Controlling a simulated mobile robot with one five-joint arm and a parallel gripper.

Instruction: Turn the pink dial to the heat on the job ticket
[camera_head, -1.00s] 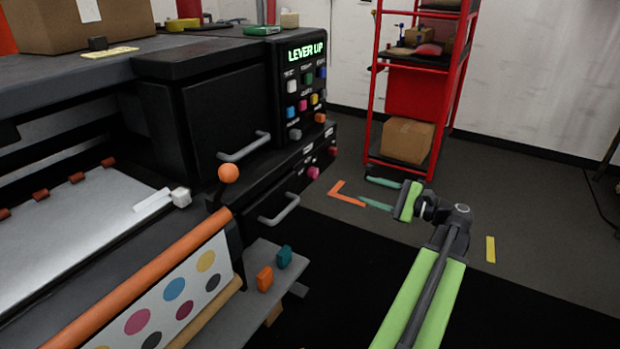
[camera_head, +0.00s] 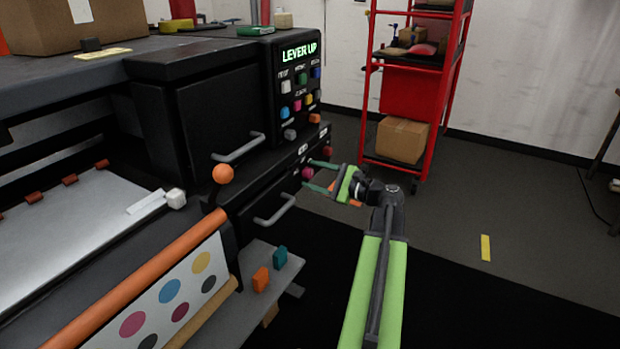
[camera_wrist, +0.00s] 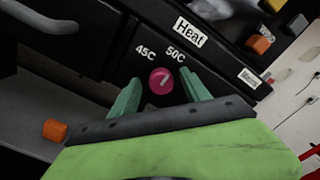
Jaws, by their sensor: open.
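The pink dial (camera_wrist: 160,81) sits on the black machine front in the wrist view, below a "Heat" label (camera_wrist: 190,32). Marks "45C" and "50C" stand above it, and a pale line on its face points up and right, roughly toward 50C. In the head view the pink dial (camera_head: 307,173) is low on the machine's right side. My gripper (camera_head: 314,175) is open, with its two green fingers directed at the dial; it also shows in the wrist view (camera_wrist: 160,95), one finger to each side of the dial. Contact cannot be told. I cannot identify a job ticket.
The machine has drawer handles (camera_head: 275,210) and an orange-knobbed lever (camera_head: 223,174) left of the dial. A second dark red knob (camera_head: 327,152) is right of it. A screen (camera_head: 299,52) reads "LEVER UP". A red shelf (camera_head: 412,95) stands behind; the floor at right is mostly clear.

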